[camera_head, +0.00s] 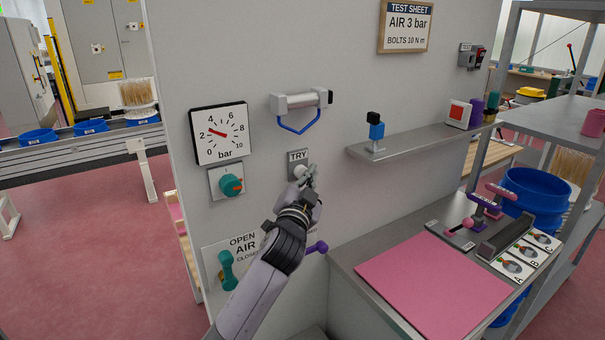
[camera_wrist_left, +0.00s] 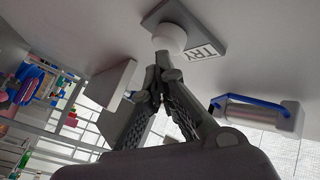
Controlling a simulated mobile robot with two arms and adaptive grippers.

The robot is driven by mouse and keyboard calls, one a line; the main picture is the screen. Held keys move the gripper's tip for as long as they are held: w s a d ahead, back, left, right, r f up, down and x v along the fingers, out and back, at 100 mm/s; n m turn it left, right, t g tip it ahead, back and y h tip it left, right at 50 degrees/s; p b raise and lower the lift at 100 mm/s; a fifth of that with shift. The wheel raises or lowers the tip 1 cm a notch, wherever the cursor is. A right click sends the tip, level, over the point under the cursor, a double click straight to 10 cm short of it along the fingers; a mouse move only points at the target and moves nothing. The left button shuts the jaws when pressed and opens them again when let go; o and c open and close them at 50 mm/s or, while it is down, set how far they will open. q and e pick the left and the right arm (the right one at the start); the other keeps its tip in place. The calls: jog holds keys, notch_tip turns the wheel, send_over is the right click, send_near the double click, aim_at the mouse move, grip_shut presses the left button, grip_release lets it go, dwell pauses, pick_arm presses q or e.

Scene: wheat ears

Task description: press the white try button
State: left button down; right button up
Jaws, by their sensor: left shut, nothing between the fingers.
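The white try button (camera_head: 298,171) sits on a small grey plate labelled TRY (camera_head: 298,156) on the light grey panel. My left gripper (camera_head: 309,174) is shut and empty, right at the button, and partly covers it in the head view. In the left wrist view the white round button (camera_wrist_left: 170,39) stands out from its plate (camera_wrist_left: 203,50), and the shut fingertips (camera_wrist_left: 161,64) are at its near edge. I cannot tell whether they touch it. My right gripper is not in view.
A dial gauge (camera_head: 220,133) reads about 3 bar, with a teal knob (camera_head: 231,185) below it. A cylinder with a blue bracket (camera_head: 300,101) is above the button. A teal lever (camera_head: 228,270) is lower left. A bench with a pink mat (camera_head: 434,285) stands to the right.

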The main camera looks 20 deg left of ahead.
pick_arm(q)
jog(key=shift+w+a, duration=0.35)
jog(key=shift+a, duration=0.1)
dwell(1.1)
jog(key=shift+d, duration=0.1)
jog(key=shift+s+d, duration=0.6)
jog(key=shift+d, duration=0.05)
jog(key=s+d, duration=0.1)
jog(key=d, duration=0.1)
jog(key=s+d, duration=0.2)
dwell(0.5)
dwell(0.6)
